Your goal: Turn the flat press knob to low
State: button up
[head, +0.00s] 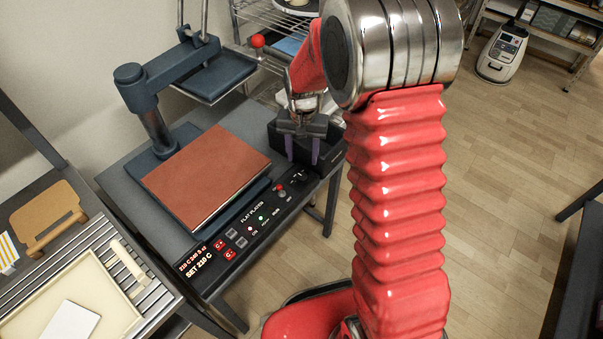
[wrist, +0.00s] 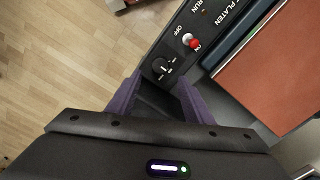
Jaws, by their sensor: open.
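The flat press has a red-brown pad (head: 205,177) and a black front panel (head: 237,236) marked FLAT PLATEN. Its small black knob (wrist: 162,67) shows in the wrist view, near the panel's end with small white marks around it. I cannot read its setting. My gripper (wrist: 157,93) is open and empty, its two purple fingers apart just short of the knob, which lies between their lines. In the head view my gripper (head: 302,150) hangs over the panel's far right end, and the knob is hard to make out there.
A red-tipped toggle switch (wrist: 191,42), by OFF and ON labels, stands close beside the knob. The press's swing arm and upper plate (head: 222,77) are turned aside at the back. A tray (head: 80,290) lies at lower left.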

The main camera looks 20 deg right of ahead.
aim_at(302, 176)
notch_tip(302, 176, down, 9)
jog(key=shift+f, duration=0.15)
dwell(0.4)
jog(key=c, duration=1.1)
